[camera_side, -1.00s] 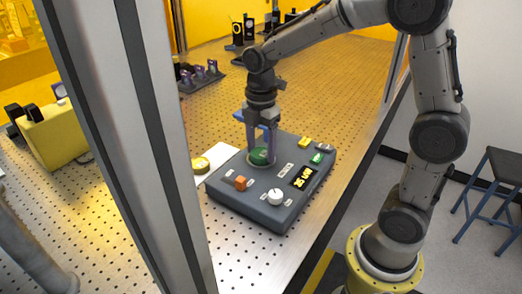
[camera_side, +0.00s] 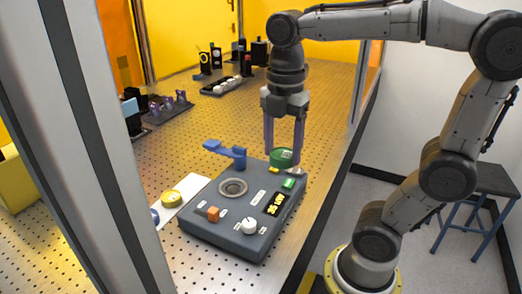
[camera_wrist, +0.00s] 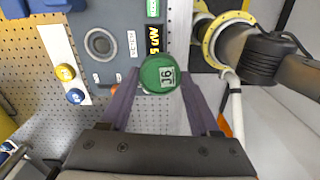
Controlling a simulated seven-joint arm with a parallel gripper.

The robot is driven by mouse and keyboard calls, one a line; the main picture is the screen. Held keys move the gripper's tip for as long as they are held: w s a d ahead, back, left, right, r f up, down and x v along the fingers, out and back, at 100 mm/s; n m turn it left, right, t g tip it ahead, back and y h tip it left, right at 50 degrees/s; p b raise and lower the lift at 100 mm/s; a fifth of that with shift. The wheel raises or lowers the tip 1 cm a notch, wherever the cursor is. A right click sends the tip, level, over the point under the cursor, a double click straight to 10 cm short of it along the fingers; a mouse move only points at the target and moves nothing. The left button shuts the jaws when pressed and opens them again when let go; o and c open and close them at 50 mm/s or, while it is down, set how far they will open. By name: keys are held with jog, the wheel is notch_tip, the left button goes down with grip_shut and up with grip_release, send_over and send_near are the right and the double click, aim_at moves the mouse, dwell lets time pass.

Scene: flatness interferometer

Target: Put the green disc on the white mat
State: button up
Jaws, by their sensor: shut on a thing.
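The green disc (camera_side: 283,157) is between the two fingers of my gripper (camera_side: 284,152), raised above the far right part of the grey instrument box. The white mat (camera_side: 180,202) lies on the perforated table left of the box. A yellow disc (camera_side: 172,197) and a blue disc (camera_side: 155,216) are on the mat; the wrist view shows the yellow disc (camera_wrist: 65,72) and blue disc (camera_wrist: 76,96) near its end.
The grey box (camera_side: 220,245) has an empty round seat (camera_side: 233,187), a blue arm (camera_side: 226,150) standing over its far edge, an orange block, a white knob and a lit display. Racks of optics (camera_side: 165,108) stand further back. A metal post is at the left.

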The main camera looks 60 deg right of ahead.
jog(key=shift+s+r, duration=0.2)
jog(key=shift+s, duration=0.25)
jog(key=shift+w+r, duration=0.1)
jog(key=shift+w, duration=0.05)
jog(key=w+f+m, duration=0.1)
jog(key=w, duration=0.9)
send_over(192, 184)
jog(key=s, duration=0.1)
notch_tip(192, 184, down, 12)
jog(key=shift+s+r, duration=0.1)
jog(key=shift+r, duration=0.15)
jog(key=shift+w+f, duration=0.55)
jog(key=shift+f, duration=0.1)
jog(key=shift+w+f, duration=0.1)
jog(key=shift+f, duration=1.5)
jog(key=shift+f, duration=0.1)
